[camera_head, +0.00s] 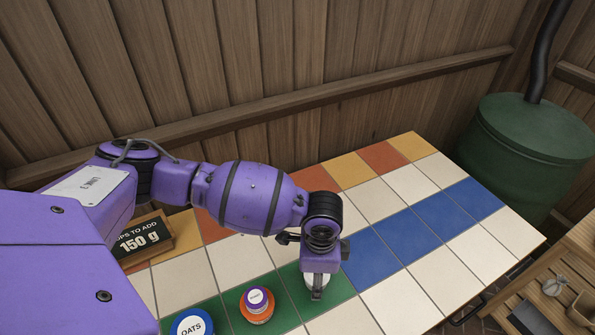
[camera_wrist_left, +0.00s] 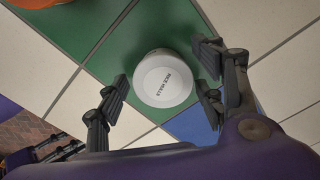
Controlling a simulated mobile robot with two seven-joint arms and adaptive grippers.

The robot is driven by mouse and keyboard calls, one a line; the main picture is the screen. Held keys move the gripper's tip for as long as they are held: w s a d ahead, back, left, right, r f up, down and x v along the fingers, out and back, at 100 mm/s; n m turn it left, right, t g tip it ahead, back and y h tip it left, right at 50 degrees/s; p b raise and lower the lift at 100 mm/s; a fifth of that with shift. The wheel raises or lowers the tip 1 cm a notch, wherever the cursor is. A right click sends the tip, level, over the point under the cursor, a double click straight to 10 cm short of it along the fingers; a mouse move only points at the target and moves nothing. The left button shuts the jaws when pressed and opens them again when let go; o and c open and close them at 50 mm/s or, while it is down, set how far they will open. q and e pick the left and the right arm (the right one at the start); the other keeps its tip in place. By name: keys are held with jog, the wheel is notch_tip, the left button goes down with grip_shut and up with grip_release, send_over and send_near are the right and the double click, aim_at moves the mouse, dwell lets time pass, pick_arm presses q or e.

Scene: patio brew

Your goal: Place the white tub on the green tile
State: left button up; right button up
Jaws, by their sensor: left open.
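My left gripper (camera_wrist_left: 164,84) is open, with one finger on each side of the tub and a gap visible at least on the left. In the head view my left gripper (camera_head: 317,291) points down at the green row and hides most of the tub.
An orange jar with a purple lid (camera_head: 257,304) and a blue-lidded oats jar (camera_head: 192,326) stand to the left on the green row. A "150 g" sign (camera_head: 143,240) stands at the back left. The blue (camera_head: 407,237) and cream tiles to the right are clear.

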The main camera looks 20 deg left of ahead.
pick_arm(q)
notch_tip(320, 180, up, 12)
jog(key=p, duration=0.1)
jog(key=shift+r, duration=0.2)
jog(key=shift+f, duration=0.1)
